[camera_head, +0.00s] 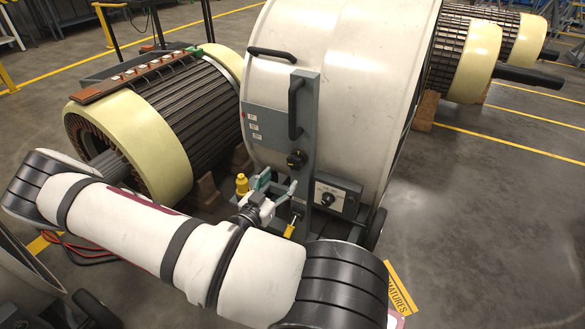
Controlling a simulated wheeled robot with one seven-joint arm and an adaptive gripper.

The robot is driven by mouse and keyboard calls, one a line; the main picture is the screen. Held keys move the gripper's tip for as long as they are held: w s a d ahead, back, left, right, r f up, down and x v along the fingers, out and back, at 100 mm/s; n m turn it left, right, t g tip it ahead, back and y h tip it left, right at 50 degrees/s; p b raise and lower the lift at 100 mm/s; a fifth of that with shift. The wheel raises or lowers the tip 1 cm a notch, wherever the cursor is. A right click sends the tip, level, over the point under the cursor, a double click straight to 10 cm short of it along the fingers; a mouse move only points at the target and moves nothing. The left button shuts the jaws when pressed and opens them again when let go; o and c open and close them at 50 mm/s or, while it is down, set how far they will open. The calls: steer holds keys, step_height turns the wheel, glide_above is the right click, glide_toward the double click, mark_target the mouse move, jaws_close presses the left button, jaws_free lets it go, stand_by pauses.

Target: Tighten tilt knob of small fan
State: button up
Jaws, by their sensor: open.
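The fan is a white drum-shaped housing (345,75) with a grey upright bracket (306,110) on its near side. A black knob (296,159) sits on the bracket, below a black vertical handle. A second black knob (327,198) is on a dark control box low on the right. I cannot tell from labels which is the tilt knob. My gripper (277,184) is open, with greenish fingertips apart and nothing visible between them. It is just below and left of the bracket knob, apart from it in the picture. My arm hides the fan's lower left base.
A yellow fitting (242,184) stands left of my gripper, and a yellow tag (290,230) hangs below it. A wound rotor (150,125) on supports is behind left. More rotors stand at the back right. The floor right of the fan is clear.

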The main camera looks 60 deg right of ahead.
mark_target(293, 165)
steer(key=d+b, duration=0.1)
steer(key=d, duration=0.2)
steer(key=d+b, duration=0.1)
steer(key=d, duration=0.5)
steer(key=shift+w+d+b, duration=0.15)
steer(key=shift+w+b, duration=0.15)
steer(key=shift+b, duration=0.1)
steer(key=c, duration=1.1)
